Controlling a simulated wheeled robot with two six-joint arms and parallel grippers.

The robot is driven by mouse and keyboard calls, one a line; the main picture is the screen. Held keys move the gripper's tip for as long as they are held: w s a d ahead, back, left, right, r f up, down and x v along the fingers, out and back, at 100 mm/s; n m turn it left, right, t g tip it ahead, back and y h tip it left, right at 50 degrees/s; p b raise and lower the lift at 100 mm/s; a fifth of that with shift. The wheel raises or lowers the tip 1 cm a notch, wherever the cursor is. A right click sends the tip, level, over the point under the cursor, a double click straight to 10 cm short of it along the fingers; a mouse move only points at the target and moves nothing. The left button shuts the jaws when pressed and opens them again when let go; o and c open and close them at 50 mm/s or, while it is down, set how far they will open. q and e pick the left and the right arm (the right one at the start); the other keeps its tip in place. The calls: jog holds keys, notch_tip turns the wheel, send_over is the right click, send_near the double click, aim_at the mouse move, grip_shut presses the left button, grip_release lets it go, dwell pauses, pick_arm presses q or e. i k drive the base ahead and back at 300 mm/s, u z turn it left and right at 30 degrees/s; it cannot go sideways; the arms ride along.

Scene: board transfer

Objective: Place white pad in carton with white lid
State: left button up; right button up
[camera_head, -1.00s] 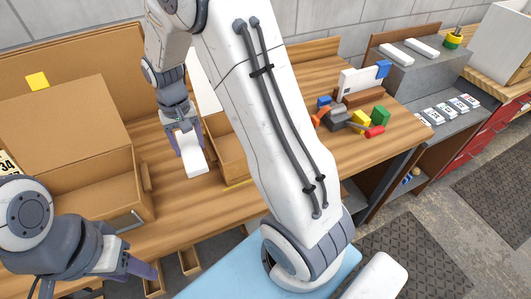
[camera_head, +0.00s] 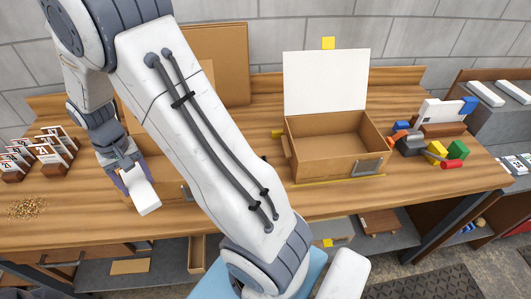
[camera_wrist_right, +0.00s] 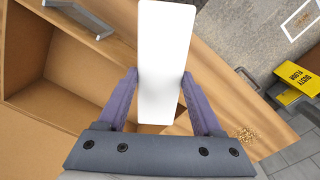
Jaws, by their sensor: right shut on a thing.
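The white pad (camera_head: 147,199) is a flat white slab. My right gripper (camera_head: 131,178) is shut on it, holding it tilted in front of the brown-lidded carton. In the right wrist view the pad (camera_wrist_right: 165,58) sits between the two purple fingers (camera_wrist_right: 160,86). The carton with the white lid (camera_head: 308,172) stands on the bench to the right, its white lid (camera_head: 325,82) raised at the back and its inside visibly empty. The pad is well left of this carton. My left gripper does not show.
A carton with a raised brown lid (camera_head: 222,65) stands behind my right arm, which hides much of it; its open inside shows in the right wrist view. Calendar blocks (camera_head: 50,150) and a grain pile (camera_head: 27,208) are at left. Coloured blocks (camera_head: 437,152) lie right of the white-lidded carton.

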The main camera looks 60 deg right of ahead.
aim_at(337, 154)
jog(key=u, duration=1.05)
jog(key=k, duration=0.8)
jog(key=z, duration=2.2)
jog(key=i, duration=0.5)
jog(key=u, duration=0.05)
